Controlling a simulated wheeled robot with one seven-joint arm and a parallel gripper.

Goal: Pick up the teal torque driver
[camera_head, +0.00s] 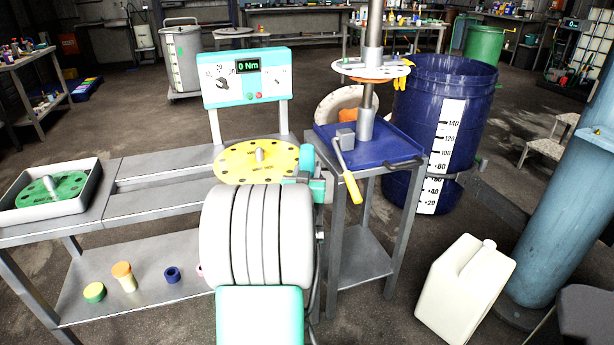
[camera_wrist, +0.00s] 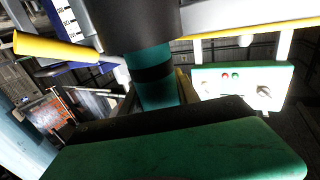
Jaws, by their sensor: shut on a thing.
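The teal torque driver (camera_wrist: 156,85) shows in the wrist view as an upright teal shaft with a dark band, below a wide black cylindrical part. In the head view, teal parts show past my arm at the bench's right end, but I cannot cleanly separate driver from gripper there. My gripper (camera_head: 312,180) is shut on the driver; its fingertips are largely hidden. A large green part with a black edge fills the bottom of the wrist view and hides the driver's lower end.
A yellow perforated disc (camera_head: 235,160) lies beside my gripper. A torque display panel (camera_head: 247,78) stands behind. A blue tray stand (camera_head: 400,150) with a post and yellow-handled lever (camera_head: 352,188) is close right. A green disc (camera_head: 40,190) sits in the left tray. A white canister (camera_head: 465,290) stands on the floor.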

